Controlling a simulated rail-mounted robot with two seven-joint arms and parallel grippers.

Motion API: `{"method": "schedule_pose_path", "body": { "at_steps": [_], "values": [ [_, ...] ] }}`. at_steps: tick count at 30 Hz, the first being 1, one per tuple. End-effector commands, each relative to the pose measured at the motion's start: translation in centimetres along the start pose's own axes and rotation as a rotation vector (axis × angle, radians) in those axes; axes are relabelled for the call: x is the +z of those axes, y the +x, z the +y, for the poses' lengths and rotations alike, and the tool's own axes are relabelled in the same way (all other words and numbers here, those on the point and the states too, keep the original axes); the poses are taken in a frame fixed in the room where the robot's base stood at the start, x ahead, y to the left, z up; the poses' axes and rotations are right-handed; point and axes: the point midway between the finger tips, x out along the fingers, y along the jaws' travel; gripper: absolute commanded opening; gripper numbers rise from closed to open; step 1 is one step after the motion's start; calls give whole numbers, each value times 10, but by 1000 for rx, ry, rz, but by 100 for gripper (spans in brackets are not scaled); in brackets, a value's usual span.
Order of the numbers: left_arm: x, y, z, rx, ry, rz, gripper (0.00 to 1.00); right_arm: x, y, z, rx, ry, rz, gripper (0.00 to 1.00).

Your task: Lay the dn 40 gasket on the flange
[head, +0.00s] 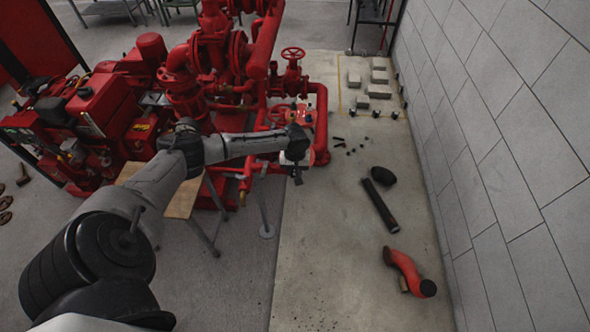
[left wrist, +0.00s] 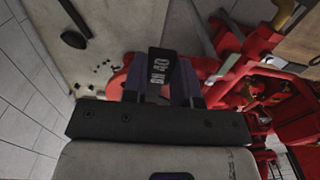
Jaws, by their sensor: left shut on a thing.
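My left gripper (head: 296,172) hangs over the floor strip beside the red pumpset pipework. In the left wrist view my left gripper (left wrist: 160,82) is shut on a black tab marked DN 40, which I take to be part of the DN 40 gasket (left wrist: 161,64). A salmon-red rounded surface (left wrist: 117,84) shows behind the left finger; I cannot tell whether it is gasket or flange. In the head view the gasket is too small to make out. Red pipework with flanges (head: 320,125) stands just right of and behind the gripper. My right gripper is not in view.
A wooden-topped stand (head: 180,198) is left of the gripper. A black tube (head: 379,205) and a red pipe bend (head: 406,272) lie on the floor at right. Grey blocks (head: 379,91) lie farther back. A tiled wall (head: 500,150) bounds the right side.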

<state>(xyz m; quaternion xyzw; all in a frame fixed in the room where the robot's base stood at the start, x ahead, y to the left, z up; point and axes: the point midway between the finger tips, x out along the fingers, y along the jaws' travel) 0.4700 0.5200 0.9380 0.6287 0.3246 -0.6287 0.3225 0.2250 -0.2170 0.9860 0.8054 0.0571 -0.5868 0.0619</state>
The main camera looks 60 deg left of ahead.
Motion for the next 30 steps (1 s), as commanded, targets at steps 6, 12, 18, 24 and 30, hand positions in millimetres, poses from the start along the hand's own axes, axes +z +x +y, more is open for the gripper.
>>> {"method": "schedule_pose_path", "body": {
  "at_steps": [6,12,18,24,30],
  "values": [
    [0,0,0,0,0,0,4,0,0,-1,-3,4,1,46],
    [0,0,0,0,0,0,4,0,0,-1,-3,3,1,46],
    [0,2,0,0,0,0,4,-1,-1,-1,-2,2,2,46],
    [0,5,0,0,0,-1,4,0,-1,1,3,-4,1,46],
    [0,8,0,0,1,-1,4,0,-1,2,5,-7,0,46]
  ]
}}
